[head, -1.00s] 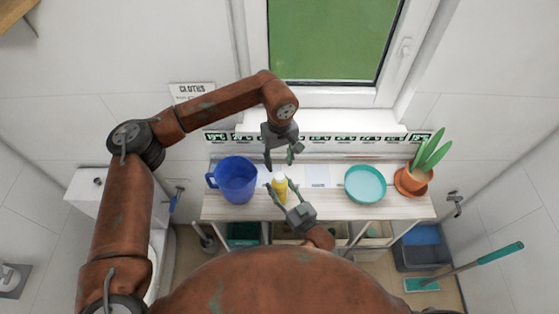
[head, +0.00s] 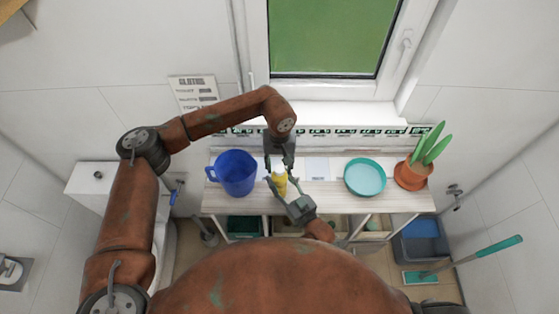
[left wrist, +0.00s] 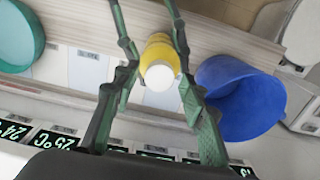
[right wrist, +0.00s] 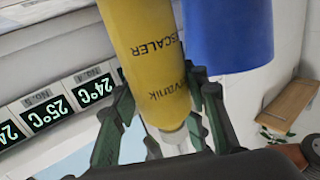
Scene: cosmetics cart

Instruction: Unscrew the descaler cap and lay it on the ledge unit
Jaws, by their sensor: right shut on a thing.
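The yellow descaler bottle (head: 279,185) stands on the pale ledge unit (head: 330,201). Its white cap (left wrist: 160,77) shows in the left wrist view, on top of the bottle. My right gripper (head: 280,181) is shut on the bottle; in the right wrist view its fingers (right wrist: 165,105) are either side of the yellow body, with the printed label in sight. My left gripper (head: 280,161) is above and just behind the bottle. In the left wrist view its fingers (left wrist: 143,20) are apart, with the cap seen between them and nothing held.
A blue jug (head: 236,175) stands close left of the bottle. A teal bowl (head: 365,178) and a potted plant (head: 411,177) stand to the right. A row of temperature displays (head: 340,132) runs along the back. The unit's top is clear between bottle and bowl.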

